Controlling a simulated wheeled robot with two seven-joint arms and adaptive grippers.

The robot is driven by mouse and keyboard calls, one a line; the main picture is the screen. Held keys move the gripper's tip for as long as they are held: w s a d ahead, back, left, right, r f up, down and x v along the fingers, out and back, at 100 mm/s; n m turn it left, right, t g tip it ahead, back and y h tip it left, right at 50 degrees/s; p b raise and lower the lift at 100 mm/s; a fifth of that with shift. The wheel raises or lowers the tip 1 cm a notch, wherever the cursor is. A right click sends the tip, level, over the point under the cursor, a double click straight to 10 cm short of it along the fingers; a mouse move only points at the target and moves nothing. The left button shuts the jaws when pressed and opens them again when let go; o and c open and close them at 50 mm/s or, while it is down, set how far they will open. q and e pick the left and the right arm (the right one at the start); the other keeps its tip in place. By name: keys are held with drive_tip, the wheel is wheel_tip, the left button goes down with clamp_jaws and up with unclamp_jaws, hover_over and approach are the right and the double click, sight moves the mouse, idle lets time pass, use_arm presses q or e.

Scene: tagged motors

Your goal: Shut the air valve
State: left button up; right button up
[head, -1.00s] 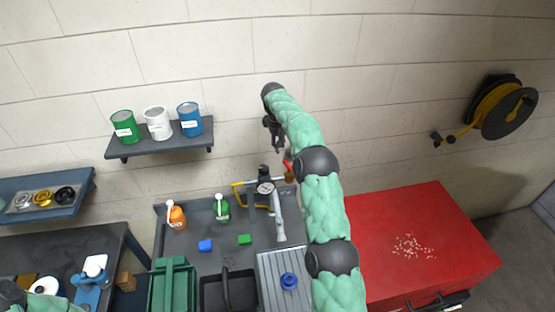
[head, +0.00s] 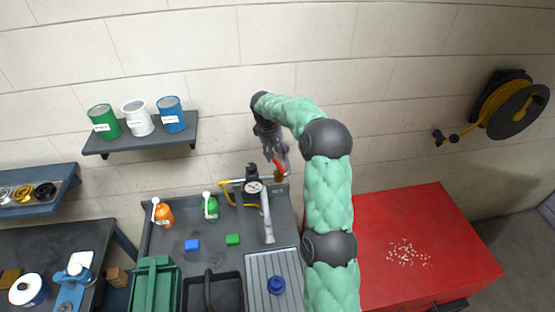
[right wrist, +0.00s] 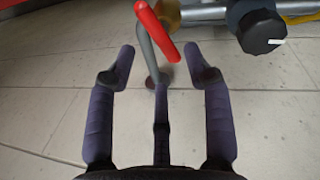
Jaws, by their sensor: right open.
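The air valve has a red lever (head: 279,167) and a small brass body (head: 279,177) near the wall, at the back right of the grey bench. My right gripper (head: 275,157) is open and empty, right at the lever in the head view. In the right wrist view the red lever (right wrist: 156,30) lies slanted just beyond the open fingertips (right wrist: 160,72), in line with the gap between them. The brass body (right wrist: 169,12) shows behind it at the top edge. I cannot tell whether any finger touches the lever. My left gripper is not in view.
A pressure gauge (head: 253,187) and a black-capped fitting (right wrist: 260,31) sit beside the valve. A grey-silver air tool (head: 267,222), orange bottle (head: 163,215) and green bottle (head: 210,207) stand left and below. A wall shelf (head: 150,140) with cans is at left; a red cabinet (head: 370,225) is at right.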

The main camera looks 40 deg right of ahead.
sight(278, 163)
drive_tip(key=shift+s+d+f+p, duration=0.1)
drive_tip(key=shift+d+f+p, duration=0.15)
drive_tip(key=shift+f, duration=0.9)
drive_tip(key=shift+d+f+p, duration=0.1)
drive_tip(key=shift+d+f, duration=0.15)
drive_tip(key=shift+f, duration=0.85)
clamp_jaws()
